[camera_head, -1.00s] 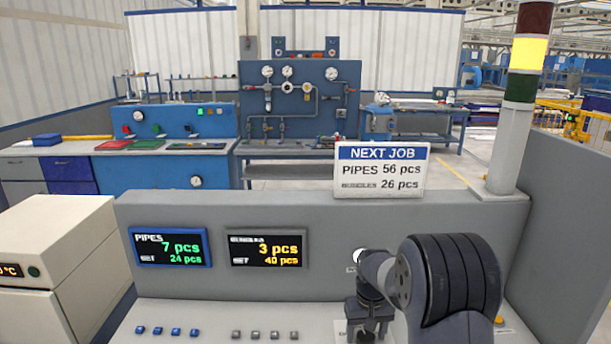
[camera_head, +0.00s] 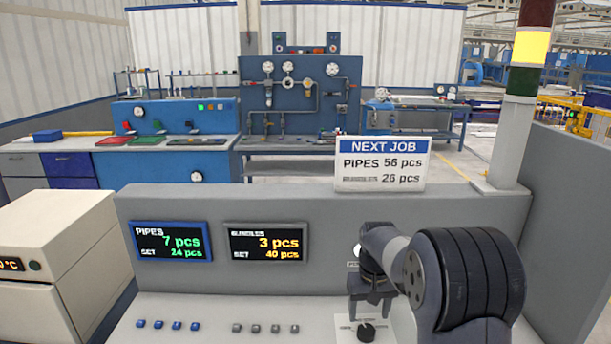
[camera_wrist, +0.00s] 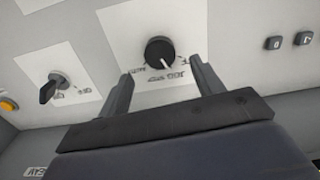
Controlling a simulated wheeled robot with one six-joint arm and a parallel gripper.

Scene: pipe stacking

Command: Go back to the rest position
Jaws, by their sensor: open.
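My gripper (camera_wrist: 160,78) is open and empty in the wrist view. Its two fingers stand apart below and to either side of a black round knob (camera_wrist: 159,52) with a white pointer line, set on a white label plate. In the head view my gripper (camera_head: 370,308) hangs over the panel, just above the same black knob (camera_head: 366,331). The fingers look clear of the knob, though the exact gap is hard to judge.
A second black switch (camera_wrist: 53,87) and an orange button (camera_wrist: 8,104) lie to the left in the wrist view; two dark buttons (camera_wrist: 288,41) lie right.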

